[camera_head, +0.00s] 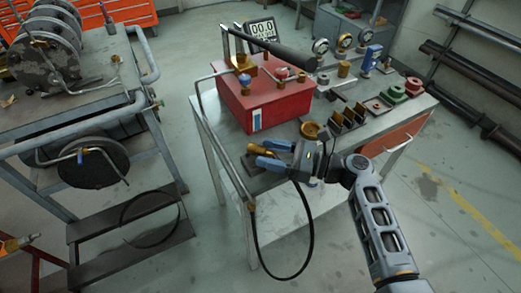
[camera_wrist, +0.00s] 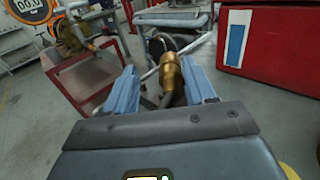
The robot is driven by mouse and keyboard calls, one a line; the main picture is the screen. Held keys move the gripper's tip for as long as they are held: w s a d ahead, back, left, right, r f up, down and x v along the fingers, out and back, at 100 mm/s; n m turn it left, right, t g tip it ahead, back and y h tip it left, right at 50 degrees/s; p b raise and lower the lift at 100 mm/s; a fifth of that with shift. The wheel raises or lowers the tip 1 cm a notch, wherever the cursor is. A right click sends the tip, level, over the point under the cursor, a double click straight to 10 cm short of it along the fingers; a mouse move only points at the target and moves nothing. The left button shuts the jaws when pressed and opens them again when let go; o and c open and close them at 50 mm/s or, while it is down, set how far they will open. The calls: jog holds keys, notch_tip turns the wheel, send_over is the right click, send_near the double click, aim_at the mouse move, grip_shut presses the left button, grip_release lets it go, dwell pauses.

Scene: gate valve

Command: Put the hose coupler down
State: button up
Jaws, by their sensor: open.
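My gripper (camera_head: 267,154) is at the front left of the workbench (camera_head: 229,174), its blue fingers pointing left and spread apart. The brass hose coupler (camera_head: 254,149) is at the fingertips, low over the bench top. In the wrist view the coupler (camera_wrist: 173,76) lies between the two open fingers of my gripper (camera_wrist: 160,72), nearer the right finger, with a gap on its left. Its dark hose end runs back toward my palm. Whether the coupler touches the right finger or rests on something below cannot be told.
A red box (camera_head: 262,105) with brass fittings and a long dark handle (camera_head: 272,45) stands behind my gripper. Several gauges and small parts fill the bench's right side. A black hose (camera_head: 311,245) loops below the front edge. A cart with reels (camera_head: 55,50) stands left.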

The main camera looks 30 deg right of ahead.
jog(key=v, duration=0.9)
jog(key=shift+r+b, duration=0.2)
jog(key=shift+b, duration=0.15)
jog(key=shift+d, duration=0.15)
